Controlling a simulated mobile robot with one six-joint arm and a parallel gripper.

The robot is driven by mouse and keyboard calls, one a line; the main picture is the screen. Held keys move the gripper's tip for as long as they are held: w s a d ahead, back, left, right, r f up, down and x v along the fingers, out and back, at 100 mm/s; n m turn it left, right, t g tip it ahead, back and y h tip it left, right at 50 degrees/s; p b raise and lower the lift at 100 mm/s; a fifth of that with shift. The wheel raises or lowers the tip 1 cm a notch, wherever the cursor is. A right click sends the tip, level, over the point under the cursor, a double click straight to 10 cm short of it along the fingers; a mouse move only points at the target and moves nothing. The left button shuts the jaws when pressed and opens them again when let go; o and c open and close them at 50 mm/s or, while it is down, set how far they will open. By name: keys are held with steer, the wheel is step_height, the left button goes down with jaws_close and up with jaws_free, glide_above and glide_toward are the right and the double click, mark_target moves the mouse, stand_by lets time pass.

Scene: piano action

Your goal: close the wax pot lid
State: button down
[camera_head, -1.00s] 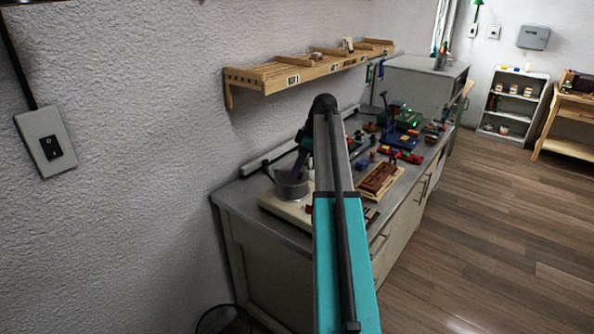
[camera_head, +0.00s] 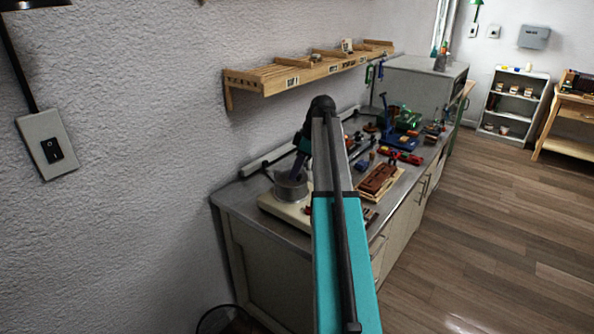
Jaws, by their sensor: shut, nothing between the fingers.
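The wax pot (camera_head: 291,187) is a round grey metal pot on a pale base (camera_head: 287,208), at the near left end of the workbench. My arm reaches over the bench, and its wrist bends down toward the pot. My gripper (camera_head: 297,168) shows as a small dark shape just over the pot's rim; it is shut with nothing in it. I cannot tell whether it touches the pot. The lid cannot be made out clearly; my arm hides the area right of the pot.
The grey workbench (camera_head: 240,196) stands against the white wall. A wooden rack (camera_head: 290,76) hangs above it. A brown block on a wooden tray (camera_head: 378,181), red and blue tools and a green item (camera_head: 407,119) crowd the bench right of my arm. Open wooden floor lies further right.

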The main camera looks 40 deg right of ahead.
step_height(320, 180, up, 10)
steer(key=w+d+b, duration=0.1)
steer(key=b, duration=0.1)
steer(key=shift+f, duration=0.2)
stand_by(0.6)
stand_by(0.5)
